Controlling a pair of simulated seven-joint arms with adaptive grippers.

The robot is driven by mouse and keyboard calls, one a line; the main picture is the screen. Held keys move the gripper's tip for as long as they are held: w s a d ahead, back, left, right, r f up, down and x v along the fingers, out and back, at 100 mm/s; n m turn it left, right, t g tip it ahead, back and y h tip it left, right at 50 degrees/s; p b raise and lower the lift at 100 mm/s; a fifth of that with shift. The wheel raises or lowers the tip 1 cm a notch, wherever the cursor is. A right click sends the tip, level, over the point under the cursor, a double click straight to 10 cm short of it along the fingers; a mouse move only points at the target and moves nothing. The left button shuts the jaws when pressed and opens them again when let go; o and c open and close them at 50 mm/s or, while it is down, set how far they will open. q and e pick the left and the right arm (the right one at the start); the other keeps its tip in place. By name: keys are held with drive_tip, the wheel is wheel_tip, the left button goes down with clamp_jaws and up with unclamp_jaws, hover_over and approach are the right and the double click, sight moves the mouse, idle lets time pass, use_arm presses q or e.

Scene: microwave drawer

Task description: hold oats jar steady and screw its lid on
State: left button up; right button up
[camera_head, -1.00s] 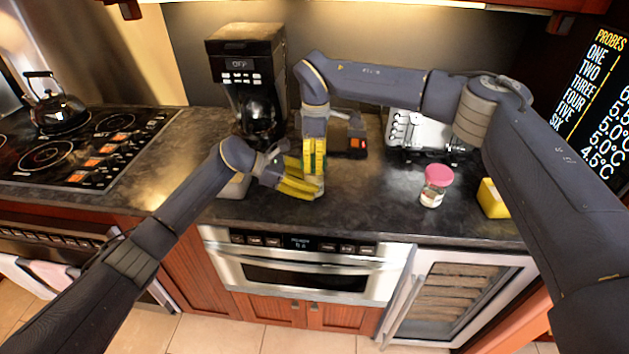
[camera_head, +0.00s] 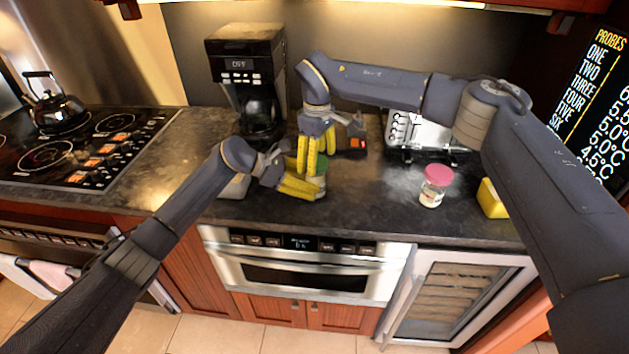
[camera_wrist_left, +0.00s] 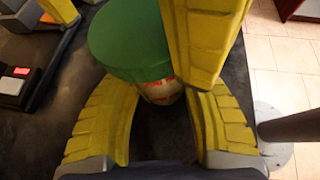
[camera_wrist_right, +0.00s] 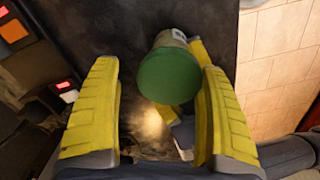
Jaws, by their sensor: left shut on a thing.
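The oats jar (camera_wrist_left: 163,92) has a wide green lid (camera_wrist_left: 130,38) on its top. How tightly the lid sits cannot be told. My left gripper (camera_head: 316,190) is shut on the jar's body from the left, at the counter's front. Its fingers also show in the left wrist view (camera_wrist_left: 165,125). My right gripper (camera_head: 319,156) comes from above and is open, its fingers spread apart around the green lid. In the right wrist view the lid (camera_wrist_right: 167,76) lies beyond the open fingers (camera_wrist_right: 155,80), nearer the right one. Fingers hide much of the jar in the head view.
A jar with a pink lid (camera_head: 438,176) and a yellow block (camera_head: 491,200) stand on the counter to the right. A coffee maker (camera_head: 247,80) and a toaster (camera_head: 405,130) stand behind. A stove with a kettle (camera_head: 57,108) is at left.

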drive_tip(key=shift+a, duration=0.1)
drive_tip(key=n, duration=0.5)
drive_tip(key=shift+s, duration=0.1)
drive_tip(key=n, duration=1.1)
drive_tip(key=shift+n, duration=3.5)
drive_tip(key=shift+c, duration=0.2)
